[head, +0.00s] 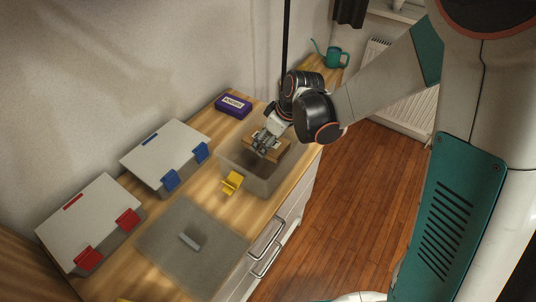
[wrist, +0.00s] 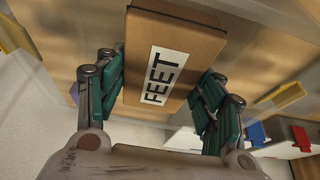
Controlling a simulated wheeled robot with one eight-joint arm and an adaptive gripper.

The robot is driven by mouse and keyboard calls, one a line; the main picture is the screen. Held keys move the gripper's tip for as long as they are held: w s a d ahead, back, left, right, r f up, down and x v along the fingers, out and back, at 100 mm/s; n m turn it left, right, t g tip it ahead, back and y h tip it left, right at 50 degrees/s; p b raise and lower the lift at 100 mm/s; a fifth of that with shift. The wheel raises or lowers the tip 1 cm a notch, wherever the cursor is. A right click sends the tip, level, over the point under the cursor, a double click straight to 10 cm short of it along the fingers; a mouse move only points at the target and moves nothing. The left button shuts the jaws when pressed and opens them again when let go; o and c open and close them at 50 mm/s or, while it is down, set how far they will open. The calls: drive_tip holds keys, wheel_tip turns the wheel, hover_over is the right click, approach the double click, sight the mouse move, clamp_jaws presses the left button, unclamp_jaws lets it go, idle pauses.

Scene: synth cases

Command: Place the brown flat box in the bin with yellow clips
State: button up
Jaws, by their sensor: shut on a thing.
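My gripper (head: 265,146) is over the far part of an open grey bin (head: 236,178). It is shut on the brown flat box (head: 283,144), which is partly hidden by the fingers. In the wrist view the brown box (wrist: 185,35), with a white label reading FEET, sits between the green finger pads of my gripper (wrist: 163,85). A yellow clip (head: 232,182) hangs open on the bin's near side. Yellow clips also show in the wrist view at the left (wrist: 14,36) and right (wrist: 288,94). I cannot tell whether the box is below the bin's rim.
A grey lid (head: 175,262) lies flat on the wooden counter. Closed bins with blue clips (head: 165,150) and red clips (head: 88,215) stand to the left. A purple box (head: 234,105) is behind the open bin. A green watering can (head: 336,58) stands farther back.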

drive_tip(key=shift+f+b, duration=0.85)
drive_tip(key=shift+f, duration=1.9)
drive_tip(key=shift+f, duration=0.2)
drive_tip(key=o, duration=1.1)
drive_tip(key=shift+r, duration=0.1)
